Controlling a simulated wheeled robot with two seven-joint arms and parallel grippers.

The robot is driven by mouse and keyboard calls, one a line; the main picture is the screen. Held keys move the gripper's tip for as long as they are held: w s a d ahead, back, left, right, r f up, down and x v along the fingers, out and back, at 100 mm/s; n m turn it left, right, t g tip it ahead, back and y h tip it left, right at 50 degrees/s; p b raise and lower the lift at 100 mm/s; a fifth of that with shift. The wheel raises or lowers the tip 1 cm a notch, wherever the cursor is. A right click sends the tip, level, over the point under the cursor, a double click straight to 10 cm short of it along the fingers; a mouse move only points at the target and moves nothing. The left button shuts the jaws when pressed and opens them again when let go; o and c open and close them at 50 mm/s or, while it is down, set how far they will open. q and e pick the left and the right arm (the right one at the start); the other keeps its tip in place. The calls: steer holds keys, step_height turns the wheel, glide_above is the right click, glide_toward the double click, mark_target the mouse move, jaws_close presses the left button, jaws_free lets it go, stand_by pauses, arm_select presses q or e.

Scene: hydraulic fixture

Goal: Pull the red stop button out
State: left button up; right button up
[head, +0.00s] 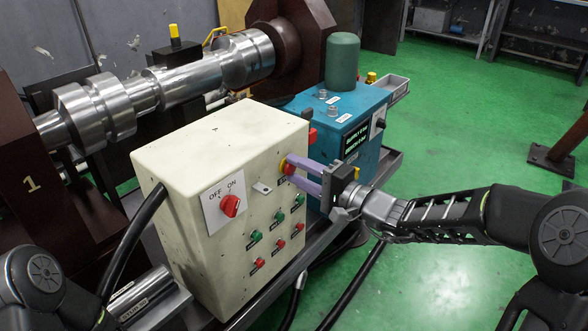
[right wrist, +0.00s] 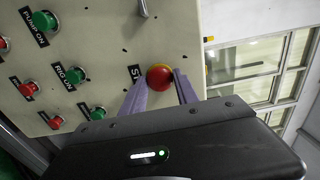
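The red stop button (head: 289,169) with its yellow collar is on the front face of the cream control box (head: 215,140), near the upper right edge. It also shows in the right wrist view as a round red button (right wrist: 159,77). My right gripper (head: 291,170) has its two purple fingers on either side of the button. The fingers are spread in both views, and I cannot tell whether either touches the button. My left gripper is not in view; only part of my left arm shows at the lower left.
The box face also carries a red OFF/ON knob (head: 230,205), a small metal hook (head: 262,188) and several red and green buttons. A teal unit (head: 365,130) with a display stands behind to the right. Green floor (head: 450,120) is open at the right.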

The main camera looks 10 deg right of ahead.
steer(key=c, duration=0.6)
steer(key=shift+o, duration=0.2)
steer(key=shift+s+d, duration=0.2)
steer(key=shift+s, duration=0.1)
steer(key=o, duration=1.3)
steer(key=shift+d, duration=0.1)
steer(key=v, duration=0.7)
steer(key=shift+s+d+p, duration=0.2)
steer(key=shift+s+p, duration=0.1)
steer(key=shift+p, duration=0.05)
